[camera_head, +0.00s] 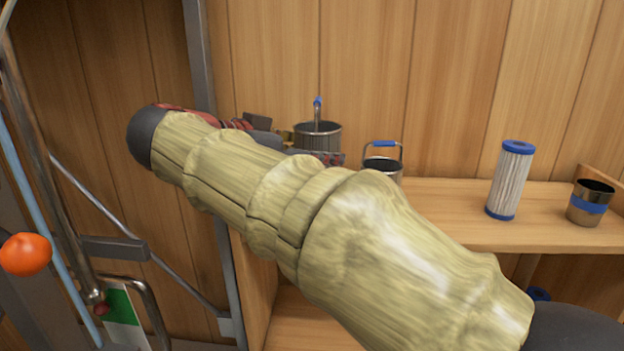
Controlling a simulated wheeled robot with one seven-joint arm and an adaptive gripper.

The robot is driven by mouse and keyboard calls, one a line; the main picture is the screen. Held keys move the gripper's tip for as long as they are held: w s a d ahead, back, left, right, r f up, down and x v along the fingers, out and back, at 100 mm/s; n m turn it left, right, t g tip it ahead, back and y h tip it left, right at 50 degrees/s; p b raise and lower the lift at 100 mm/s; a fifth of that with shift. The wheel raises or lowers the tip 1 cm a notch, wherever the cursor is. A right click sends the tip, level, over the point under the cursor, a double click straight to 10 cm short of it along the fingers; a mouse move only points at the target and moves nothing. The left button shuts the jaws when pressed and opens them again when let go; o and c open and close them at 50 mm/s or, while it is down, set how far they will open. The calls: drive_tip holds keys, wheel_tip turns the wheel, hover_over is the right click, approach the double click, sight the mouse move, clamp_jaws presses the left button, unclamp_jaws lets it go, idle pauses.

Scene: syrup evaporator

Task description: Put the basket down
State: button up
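A metal basket (319,137) with an upright handle tipped in blue shows just beyond the end of my arm, near the wooden back wall. Its lower part is hidden by my arm. My gripper (280,137) is mostly hidden behind the arm; dark and red parts of it show at the basket's left side and in front of it. I cannot tell whether its fingers touch or hold the basket, or whether the basket rests on the shelf.
A wooden shelf (455,222) runs to the right. On it stand a small pail (384,166) with a blue-gripped handle, a white pleated filter (510,181) with blue ends, and a metal cup (590,203) with a blue band. An orange ball-shaped knob (26,254) is at left.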

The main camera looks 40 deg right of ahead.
drive_tip(key=w+f, duration=0.1)
drive_tip(key=d+f, duration=0.1)
drive_tip(key=w+f, duration=0.1)
drive_tip(key=f, duration=0.1)
drive_tip(key=shift+w+d+f, duration=0.1)
drive_tip(key=shift+w+d, duration=0.25)
drive_tip(key=f, duration=0.2)
drive_tip(key=w+f+p, duration=0.1)
drive_tip(key=shift+w+d+f, duration=0.1)
drive_tip(key=shift+d+f, duration=0.15)
drive_tip(key=shift+d, duration=0.05)
drive_tip(key=shift+s+f, duration=0.2)
drive_tip(key=shift+f, duration=0.15)
drive_tip(key=shift+w+f, duration=0.1)
drive_tip(key=o, duration=1.2)
drive_tip(key=shift+c, duration=0.2)
drive_tip(key=shift+o, duration=0.4)
